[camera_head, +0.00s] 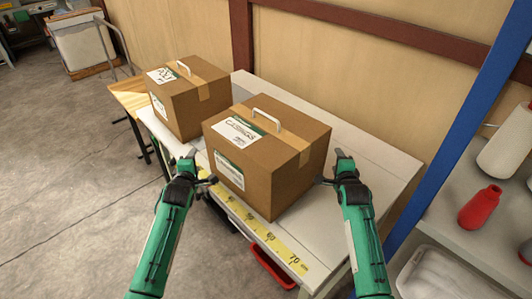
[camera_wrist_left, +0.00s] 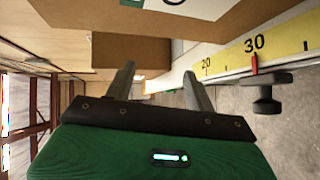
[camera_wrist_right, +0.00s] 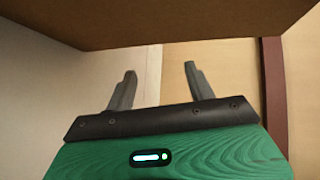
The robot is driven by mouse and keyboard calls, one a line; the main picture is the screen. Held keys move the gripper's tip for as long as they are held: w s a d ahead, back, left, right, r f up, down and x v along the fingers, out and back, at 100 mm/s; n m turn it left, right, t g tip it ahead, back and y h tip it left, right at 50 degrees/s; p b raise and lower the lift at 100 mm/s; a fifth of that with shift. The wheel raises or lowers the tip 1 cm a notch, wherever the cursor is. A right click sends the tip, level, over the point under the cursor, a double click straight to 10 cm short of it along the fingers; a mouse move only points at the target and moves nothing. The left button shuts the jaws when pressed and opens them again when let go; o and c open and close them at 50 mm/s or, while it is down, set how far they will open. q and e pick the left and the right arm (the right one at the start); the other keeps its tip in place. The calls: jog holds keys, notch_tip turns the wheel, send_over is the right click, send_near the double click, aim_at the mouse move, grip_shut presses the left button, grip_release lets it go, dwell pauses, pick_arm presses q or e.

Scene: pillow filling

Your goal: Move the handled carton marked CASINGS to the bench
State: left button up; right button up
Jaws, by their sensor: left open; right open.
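The brown handled carton marked CASINGS (camera_head: 255,188) stands upright on a white-topped table (camera_head: 375,155) in the head view. It has a white handle on top, and white labels with green. In the right wrist view, the open jaws (camera_wrist_right: 160,75) are empty below the carton's brown face (camera_wrist_right: 150,18). Contact cannot be told.
A second handled carton (camera_head: 178,112) stands just behind left on the same table. A yellow measuring strip (camera_head: 268,236) runs along the front edge. A red tray (camera_head: 272,268) sits below. A blue post (camera_head: 450,125) and shelf with a red bottle (camera_head: 479,207) stand right. Floor lies left.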

pick_arm(q)
jog(key=w, duration=0.1)
jog(key=w+d+f, duration=0.1)
jog(key=w, duration=0.3)
jog(key=shift+d+f, duration=0.15)
jog(key=shift+d, duration=0.1)
pick_arm(e)
jog(key=w, duration=0.1)
jog(key=w+a+f, duration=0.1)
jog(key=w, duration=0.3)
jog(key=shift+a+f, duration=0.15)
jog(key=shift+a, duration=0.1)
pick_arm(q)
jog(key=shift+d, duration=0.4)
pick_arm(e)
jog(key=shift+a, duration=0.35)
